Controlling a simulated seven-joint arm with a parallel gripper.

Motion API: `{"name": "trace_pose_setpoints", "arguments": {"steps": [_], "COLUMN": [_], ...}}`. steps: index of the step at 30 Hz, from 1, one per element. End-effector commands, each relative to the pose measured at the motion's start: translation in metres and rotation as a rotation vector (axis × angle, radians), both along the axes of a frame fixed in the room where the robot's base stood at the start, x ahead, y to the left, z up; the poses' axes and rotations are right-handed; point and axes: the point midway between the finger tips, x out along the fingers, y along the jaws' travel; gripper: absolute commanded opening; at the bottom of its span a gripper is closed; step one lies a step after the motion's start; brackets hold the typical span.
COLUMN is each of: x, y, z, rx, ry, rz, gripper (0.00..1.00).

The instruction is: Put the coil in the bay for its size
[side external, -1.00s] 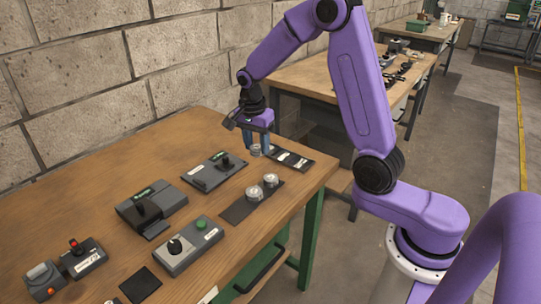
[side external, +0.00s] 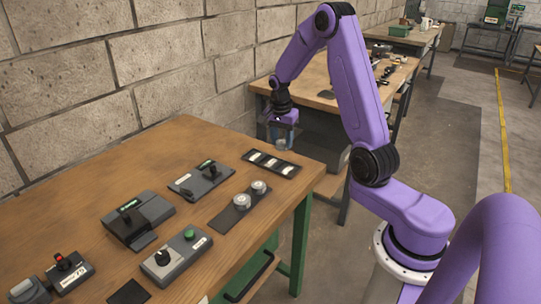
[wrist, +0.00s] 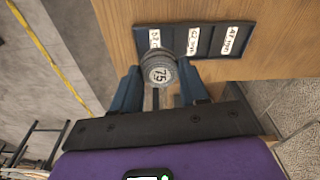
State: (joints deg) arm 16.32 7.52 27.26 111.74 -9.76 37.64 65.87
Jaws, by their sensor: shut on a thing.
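My gripper (side external: 282,140) is shut on a grey coil (side external: 281,144), held above the table's far end. In the wrist view the coil (wrist: 160,72) shows its round face marked 75 between the blue fingertips of my gripper (wrist: 161,82). A dark tray with three bays (side external: 271,164) lies flat on the table below the coil. In the wrist view the tray (wrist: 182,56) lies beyond the coil, each bay with a white label. The coil covers part of the left bay there.
Two more coils, one (side external: 242,201) beside the other (side external: 259,187), stand on a dark mat (side external: 224,220). A grey lever box (side external: 200,181), a larger grey device (side external: 138,218) and a button box (side external: 176,257) stand nearby. The table edge is close to the tray.

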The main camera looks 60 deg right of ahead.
Motion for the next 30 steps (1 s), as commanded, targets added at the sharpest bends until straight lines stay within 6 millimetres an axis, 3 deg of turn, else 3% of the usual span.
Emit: {"name": "trace_pose_setpoints", "arguments": {"steps": [3, 13, 20, 30], "x": [0.02, 0.053, 0.061, 0.065], "y": [-0.009, -0.024, -0.027, -0.029], "z": [-0.011, -0.054, -0.065, -0.099], "rx": [0.001, 0.001, 0.0, 0.0], "ry": [0.002, 0.001, 0.001, 0.001], "rz": [0.0, -0.001, -0.001, 0.0], "gripper": [0.06, 0.06, 0.06, 0.06]}}
